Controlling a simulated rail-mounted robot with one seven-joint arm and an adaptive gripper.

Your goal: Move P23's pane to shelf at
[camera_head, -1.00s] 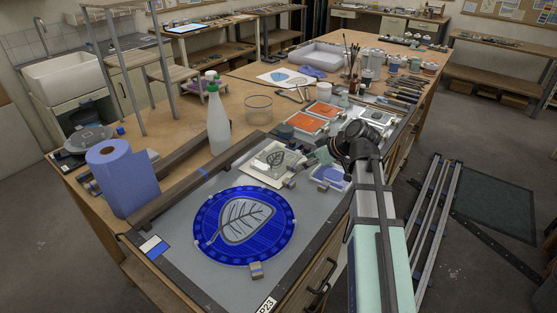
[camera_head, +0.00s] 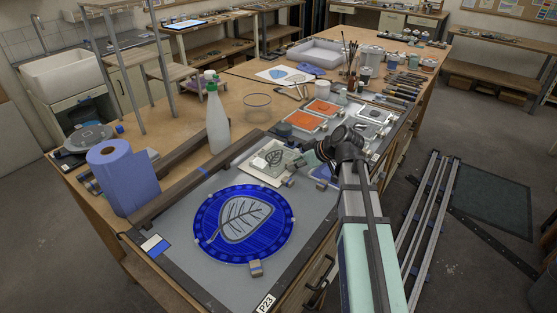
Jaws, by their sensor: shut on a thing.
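A round blue pane with a grey leaf (camera_head: 243,224) lies flat on the grey work board (camera_head: 185,215), beside the P23 label (camera_head: 266,303). A small pale pane with a dark leaf (camera_head: 273,156) is at a cream tray (camera_head: 263,180) behind it. My gripper (camera_head: 302,160) is at the right edge of the small leaf pane, clear of the round pane. Its jaws are small and partly hidden; it appears shut on the small leaf pane. I cannot tell whether that pane touches the tray.
A spray bottle (camera_head: 216,120) and a blue paper roll (camera_head: 124,178) stand left of the board. Orange panes (camera_head: 303,121) in trays lie behind my gripper. Small blocks (camera_head: 256,267) sit by the round pane.

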